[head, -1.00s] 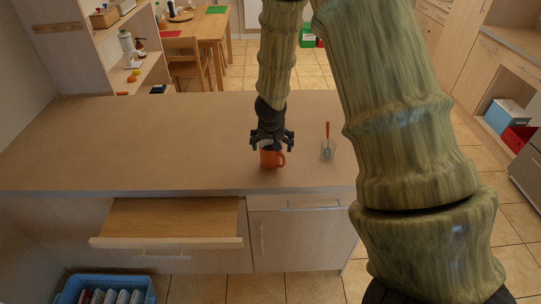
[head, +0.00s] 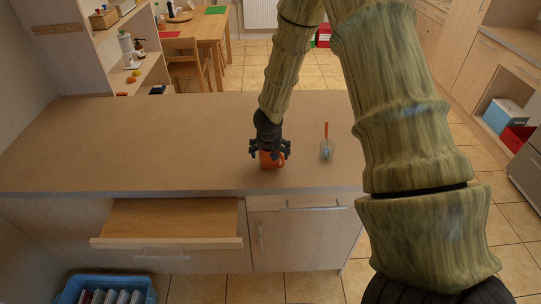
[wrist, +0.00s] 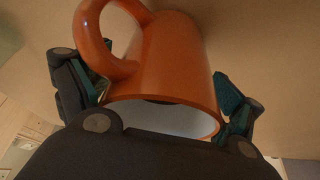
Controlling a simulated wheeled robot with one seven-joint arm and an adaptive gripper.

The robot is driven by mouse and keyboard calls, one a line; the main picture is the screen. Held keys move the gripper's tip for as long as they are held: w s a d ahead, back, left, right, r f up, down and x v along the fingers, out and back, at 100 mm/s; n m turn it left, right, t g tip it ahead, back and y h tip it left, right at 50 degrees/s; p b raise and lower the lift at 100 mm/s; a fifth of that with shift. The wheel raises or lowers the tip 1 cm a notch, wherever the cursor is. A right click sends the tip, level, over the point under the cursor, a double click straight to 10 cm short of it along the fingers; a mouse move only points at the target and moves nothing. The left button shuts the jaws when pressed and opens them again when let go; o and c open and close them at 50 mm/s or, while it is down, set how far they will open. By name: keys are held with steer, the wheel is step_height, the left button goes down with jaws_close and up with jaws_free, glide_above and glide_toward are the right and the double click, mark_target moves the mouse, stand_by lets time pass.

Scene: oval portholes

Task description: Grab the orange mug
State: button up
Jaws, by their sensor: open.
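The orange mug (head: 270,160) stands on the counter near its front edge in the head view. It fills the middle of the wrist view (wrist: 172,62), with its handle at the upper left and its pale inside showing at the rim. My gripper (head: 270,152) is open and comes down over the mug from above. In the wrist view one finger is on each side of the mug (wrist: 158,98), the left one close to the handle. I cannot tell whether either finger touches it.
The counter's left side is bare. Below its front edge a drawer (head: 170,222) is pulled out. A blue crate (head: 105,285) stands on the floor at lower left.

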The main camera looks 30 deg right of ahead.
steer(key=shift+s, duration=0.1)
steer(key=c, duration=1.3)
steer(key=shift+r, duration=0.2)
